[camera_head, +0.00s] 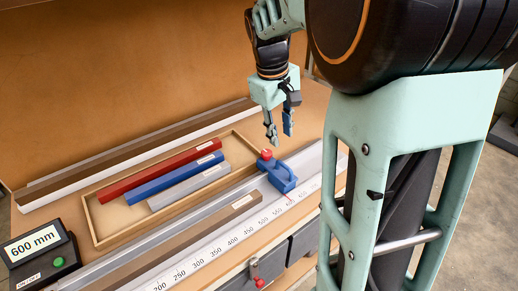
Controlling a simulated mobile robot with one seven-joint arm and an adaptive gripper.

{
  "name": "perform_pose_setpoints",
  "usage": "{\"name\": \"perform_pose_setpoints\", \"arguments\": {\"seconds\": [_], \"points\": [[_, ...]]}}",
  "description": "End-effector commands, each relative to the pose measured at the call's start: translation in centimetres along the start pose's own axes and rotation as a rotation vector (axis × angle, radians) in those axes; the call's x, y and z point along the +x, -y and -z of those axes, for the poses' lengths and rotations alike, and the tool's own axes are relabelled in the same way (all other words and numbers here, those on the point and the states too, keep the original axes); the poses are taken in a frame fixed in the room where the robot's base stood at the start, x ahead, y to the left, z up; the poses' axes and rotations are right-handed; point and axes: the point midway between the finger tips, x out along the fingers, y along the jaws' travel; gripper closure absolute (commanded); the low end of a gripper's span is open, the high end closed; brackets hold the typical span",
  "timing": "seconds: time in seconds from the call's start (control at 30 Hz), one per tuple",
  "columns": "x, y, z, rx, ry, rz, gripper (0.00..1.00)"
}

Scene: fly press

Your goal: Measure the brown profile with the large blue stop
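The large blue stop (279,175) with a red knob (266,154) stands on the measuring rail, by the right part of the scale. A brown profile (215,228) lies along the rail beside the scale, with a small light label near its right end, a short way left of the stop. My gripper (279,137) hangs just above the stop's red knob, pointing down. Its two fingers are apart with nothing seen between them. I cannot tell whether a fingertip touches the knob.
A wooden tray (93,222) holds red (160,171), blue (175,179) and grey (189,187) bars. More long profiles (120,158) lie behind it. A display box (38,254) reading 600 mm stands at left. A red-ended lever (256,275) is at the bench front.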

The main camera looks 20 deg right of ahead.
Motion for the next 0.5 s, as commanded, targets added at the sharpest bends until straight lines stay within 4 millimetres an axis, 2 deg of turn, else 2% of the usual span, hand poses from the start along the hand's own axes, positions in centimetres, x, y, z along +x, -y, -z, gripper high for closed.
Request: {"name": "perform_pose_setpoints", "arguments": {"seconds": [0.13,0.23,0.5], "points": [[-0.1,0.1,-0.7,0.042,0.027,0.01,0.74],[0.7,0.2,-0.8,0.045,0.031,0.012,0.74],[5.6,0.3,-1.0,0.043,0.032,0.012,0.74]]}}
